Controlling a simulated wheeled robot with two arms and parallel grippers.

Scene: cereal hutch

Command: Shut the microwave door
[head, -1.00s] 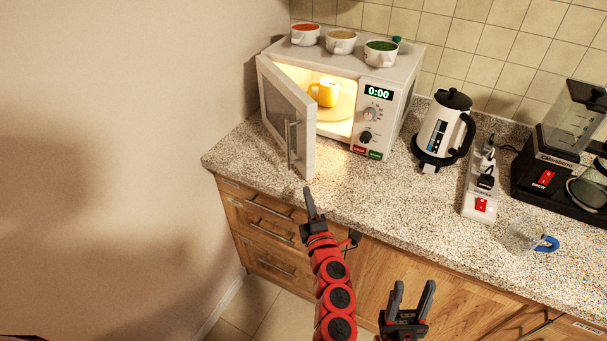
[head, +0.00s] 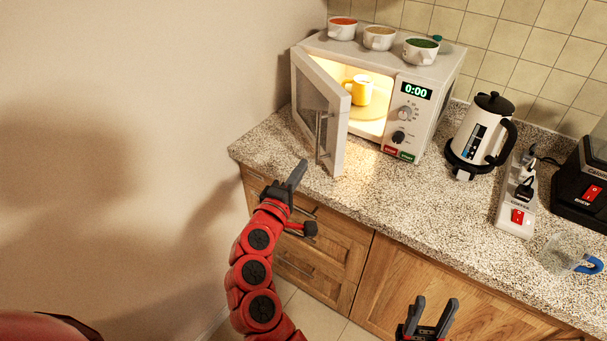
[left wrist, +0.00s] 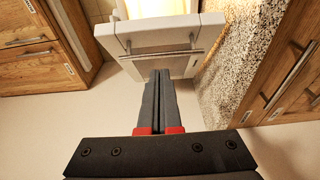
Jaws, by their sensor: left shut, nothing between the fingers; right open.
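The white microwave (head: 410,85) stands on the counter with its lit inside showing a yellow mug (head: 357,90). Its door (head: 318,100) is hinged on the left and stands open toward the front, with a vertical bar handle (head: 321,135). The door also shows in the left wrist view (left wrist: 165,42), beyond the fingertips. My left gripper (head: 299,168) is shut and empty, in front of and below the door's lower free edge; I cannot tell that it touches. In the left wrist view its fingers (left wrist: 160,78) are together. My right gripper (head: 433,303) is open and empty, low before the cabinets.
Several bowls, one of them red-filled (head: 342,29), sit on top of the microwave. A kettle (head: 480,130), power strip (head: 517,195), clear cup (head: 566,252) and coffee maker (head: 583,185) stand to the right on the speckled counter (head: 420,200). A plain wall (head: 150,120) bounds the left.

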